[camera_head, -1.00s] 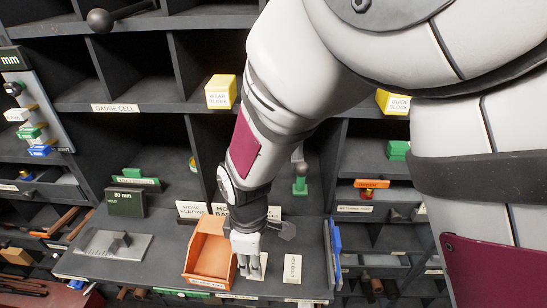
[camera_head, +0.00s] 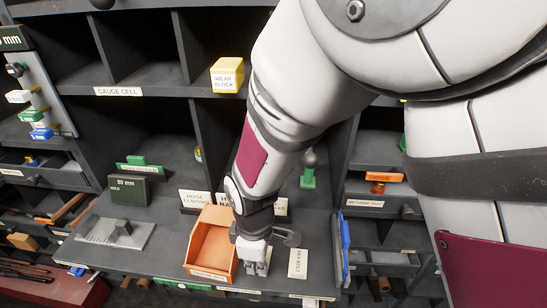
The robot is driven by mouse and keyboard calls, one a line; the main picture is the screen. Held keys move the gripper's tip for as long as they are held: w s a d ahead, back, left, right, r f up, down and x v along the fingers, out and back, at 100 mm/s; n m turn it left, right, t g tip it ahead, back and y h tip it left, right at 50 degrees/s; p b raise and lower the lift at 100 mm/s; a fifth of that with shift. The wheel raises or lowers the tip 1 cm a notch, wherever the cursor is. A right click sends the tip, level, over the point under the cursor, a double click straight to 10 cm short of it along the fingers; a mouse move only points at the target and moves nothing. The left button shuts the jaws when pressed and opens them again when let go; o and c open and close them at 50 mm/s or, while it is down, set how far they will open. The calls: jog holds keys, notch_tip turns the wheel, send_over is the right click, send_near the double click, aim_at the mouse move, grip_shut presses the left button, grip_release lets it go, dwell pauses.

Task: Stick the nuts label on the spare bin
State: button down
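An orange open-topped bin (camera_head: 209,246) stands on the ledge, with a pale strip (camera_head: 209,273) along its front edge, too small to read. My gripper (camera_head: 256,269) points down close to the ledge, just right of the orange bin. Its fingers are small and partly merged, so I cannot tell whether they are open or hold anything. A cream label card (camera_head: 298,263) lies on the ledge right of my gripper; its writing is not clear to me. No label reading nuts can be made out. The ledge under my fingers is hidden.
White label cards (camera_head: 194,199) stand behind the bin. A dark 80 mm block (camera_head: 129,189) and a grey plate (camera_head: 116,232) lie to the left. A blue panel (camera_head: 345,245) stands at the right. A yellow wear block (camera_head: 227,75) sits on the shelf above.

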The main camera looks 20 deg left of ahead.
jog(key=shift+s+d+r+p, duration=0.1)
jog(key=shift+s+r+p, duration=0.15)
jog(key=shift+r+p, duration=0.55)
jog(key=shift+s+r+p, duration=0.25)
jog(key=shift+r+p, duration=0.2)
jog(key=shift+r, duration=0.55)
dwell(0.8)
dwell(0.3)
jog(key=shift+r+p, duration=1.4)
jog(key=shift+r, duration=1.1)
